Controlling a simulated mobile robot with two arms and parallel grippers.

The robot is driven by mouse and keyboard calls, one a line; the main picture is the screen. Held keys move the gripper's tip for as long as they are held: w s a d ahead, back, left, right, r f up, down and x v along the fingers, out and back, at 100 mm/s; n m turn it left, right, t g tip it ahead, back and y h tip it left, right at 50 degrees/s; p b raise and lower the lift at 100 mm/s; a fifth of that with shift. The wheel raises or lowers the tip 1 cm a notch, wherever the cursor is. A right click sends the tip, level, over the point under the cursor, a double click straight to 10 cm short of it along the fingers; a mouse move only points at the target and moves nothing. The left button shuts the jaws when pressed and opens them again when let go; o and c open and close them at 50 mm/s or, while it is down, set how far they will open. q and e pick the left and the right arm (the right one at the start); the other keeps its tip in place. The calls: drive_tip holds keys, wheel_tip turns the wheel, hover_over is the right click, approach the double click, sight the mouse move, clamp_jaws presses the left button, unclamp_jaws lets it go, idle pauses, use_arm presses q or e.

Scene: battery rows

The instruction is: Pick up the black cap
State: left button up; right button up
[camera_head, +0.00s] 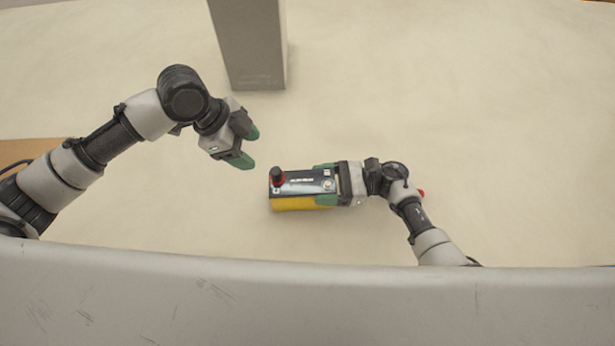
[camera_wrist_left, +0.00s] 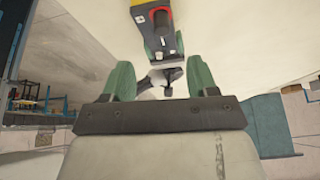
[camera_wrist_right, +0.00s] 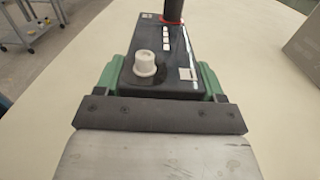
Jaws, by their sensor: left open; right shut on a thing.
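The black cap (camera_head: 276,172) sits upright on the red-ringed terminal at the left end of a battery (camera_head: 300,184) with a dark top and yellow side. The cap also shows at the top of the right wrist view (camera_wrist_right: 174,8), partly cut off. My right gripper (camera_head: 325,184) is shut on the battery's right end, one finger on each long side. I cannot tell whether the battery touches the table. My left gripper (camera_head: 247,147) is open and empty, up and to the left of the cap, apart from it. In the left wrist view the battery (camera_wrist_left: 155,30) lies beyond the open fingers.
A white terminal (camera_wrist_right: 145,64) stands on the battery near my right gripper. A grey column (camera_head: 250,45) stands on the pale table (camera_head: 430,100) at the back. The table around the battery is otherwise clear.

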sight(276, 171)
use_arm(q)
drive_tip(key=d+r+m+y, duration=0.1)
drive_tip(key=d+m+y, duration=0.4)
drive_tip(key=m, duration=0.3)
drive_tip(key=f, duration=1.1)
drive_tip(key=shift+w+a, duration=0.1)
drive_tip(key=shift+w, duration=0.15)
drive_tip(key=c, duration=1)
